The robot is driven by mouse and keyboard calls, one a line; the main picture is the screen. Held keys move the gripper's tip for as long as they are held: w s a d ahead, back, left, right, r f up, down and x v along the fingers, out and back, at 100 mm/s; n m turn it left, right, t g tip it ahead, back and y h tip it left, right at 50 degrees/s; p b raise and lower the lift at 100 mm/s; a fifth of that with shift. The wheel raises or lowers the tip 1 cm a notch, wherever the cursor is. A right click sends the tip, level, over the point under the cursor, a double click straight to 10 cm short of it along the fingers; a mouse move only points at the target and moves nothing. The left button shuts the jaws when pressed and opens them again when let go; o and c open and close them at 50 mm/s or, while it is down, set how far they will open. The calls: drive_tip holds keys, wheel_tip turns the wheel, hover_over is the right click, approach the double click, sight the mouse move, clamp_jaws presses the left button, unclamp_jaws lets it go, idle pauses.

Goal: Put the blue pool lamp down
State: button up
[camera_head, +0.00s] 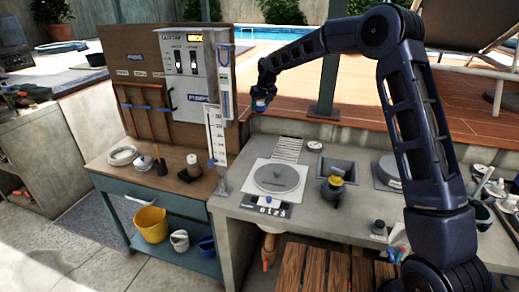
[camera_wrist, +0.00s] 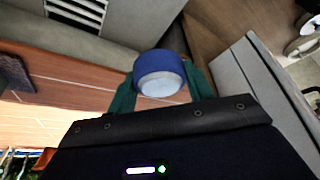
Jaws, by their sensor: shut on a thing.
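The blue pool lamp (camera_wrist: 160,63) is a short blue cylinder with a pale round face. It sits between the two teal fingers of my gripper (camera_wrist: 162,88), which is shut on it. In the head view my gripper (camera_head: 262,97) is high above the counter, near the right edge of the control panel. The lamp (camera_head: 260,105) shows there as a small blue and pale shape under the fingers. It is held in the air, apart from any surface. The fingers hide part of its sides.
A white measuring gauge (camera_head: 216,135) stands upright near my gripper. A wooden bench top (camera_head: 150,180) lies left.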

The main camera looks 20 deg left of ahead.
sight(258, 147)
wheel_tip(258, 147, down, 20)
drive_tip(key=shift+s+a+r, duration=0.1)
drive_tip(key=shift+a, duration=0.05)
idle(0.5)
drive_tip(key=shift+f, duration=0.25)
drive_tip(key=o, duration=1)
drive_tip(key=shift+r, duration=0.1)
drive_tip(key=v, duration=1.2)
drive_tip(key=shift+r, duration=0.1)
